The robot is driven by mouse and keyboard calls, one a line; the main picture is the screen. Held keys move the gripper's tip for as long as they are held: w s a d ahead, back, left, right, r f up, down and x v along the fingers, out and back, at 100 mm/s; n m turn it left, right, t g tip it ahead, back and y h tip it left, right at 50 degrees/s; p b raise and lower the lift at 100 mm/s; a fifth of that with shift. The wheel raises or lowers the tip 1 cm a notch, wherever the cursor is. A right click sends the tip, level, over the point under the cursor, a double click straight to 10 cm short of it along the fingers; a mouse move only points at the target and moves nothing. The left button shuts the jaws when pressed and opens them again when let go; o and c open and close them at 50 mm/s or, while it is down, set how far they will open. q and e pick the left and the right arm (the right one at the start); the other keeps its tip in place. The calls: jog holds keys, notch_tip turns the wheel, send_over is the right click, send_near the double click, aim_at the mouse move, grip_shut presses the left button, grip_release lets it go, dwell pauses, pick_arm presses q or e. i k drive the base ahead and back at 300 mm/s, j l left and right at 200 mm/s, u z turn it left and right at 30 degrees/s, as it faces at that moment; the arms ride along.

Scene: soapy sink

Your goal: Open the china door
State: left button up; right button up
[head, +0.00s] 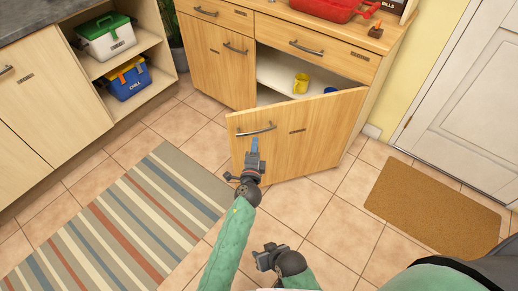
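The wooden cabinet door (325,125) stands swung open toward me, showing a pale shelf (268,75) behind it. I take it for the china door, but its small label is too small to read. Its curved metal handle (257,131) is near the upper left of the door's face. My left gripper (254,146) is just below the handle, in front of the door; whether it touches the handle or is open or shut is unclear. My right gripper (264,257) is lower, over the floor tiles, apart from the door. Its finger opening is unclear.
A yellow cup (301,83) and a partly hidden blue cup (330,90) stand inside the cabinet. A red container (325,8) is on top. A striped rug (115,225) lies left, a brown mat (432,200) right. Tiled floor around the door is clear.

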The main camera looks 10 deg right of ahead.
aim_at(299, 138)
jog(key=l, duration=1.5)
